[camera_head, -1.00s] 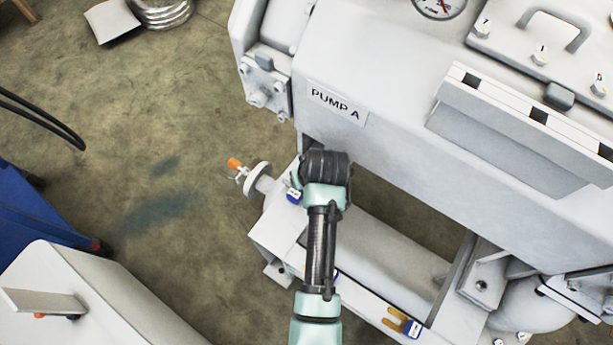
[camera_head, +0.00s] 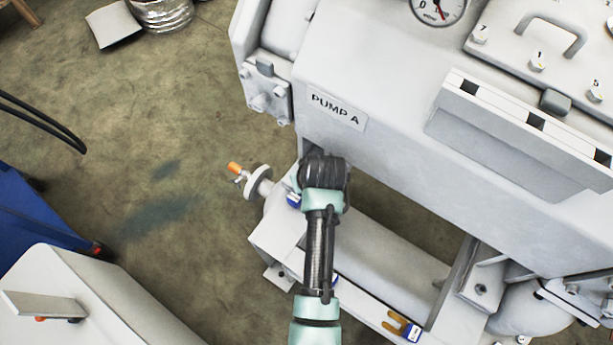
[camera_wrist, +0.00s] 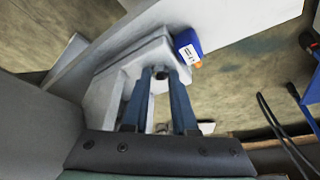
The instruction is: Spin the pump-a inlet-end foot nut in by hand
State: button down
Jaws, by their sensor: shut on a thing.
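In the wrist view the two blue fingers of my gripper (camera_wrist: 161,71) reach forward to a small dark nut (camera_wrist: 160,76) on a pale foot of the pump frame. The fingertips sit on both sides of the nut and are shut on it. How far the nut is threaded in cannot be told. In the head view pump A (camera_head: 400,150), a large pale housing with a "PUMP A" label, stands above the frame (camera_head: 275,235). My dark wrist covers the fingers and the nut in that view.
A blue tag (camera_wrist: 187,46) sits beside the fingertips; one also shows on the frame (camera_head: 293,200). A flanged stub with an orange-handled valve (camera_head: 235,168) sticks out to the left. A pale cabinet (camera_head: 90,300) stands at the lower left. Open floor (camera_head: 150,130) lies between.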

jog(key=shift+a+r+m+p, duration=0.15)
jog(key=shift+m+p, duration=0.25)
jog(key=shift+p, duration=0.4)
jog(key=shift+h, duration=0.3)
jog(key=c, duration=0.7)
grip_release()
jog(key=p+v, duration=0.5)
jog(key=v, duration=0.7)
jog(key=shift+s+r, duration=0.25)
jog(key=shift+r, duration=0.05)
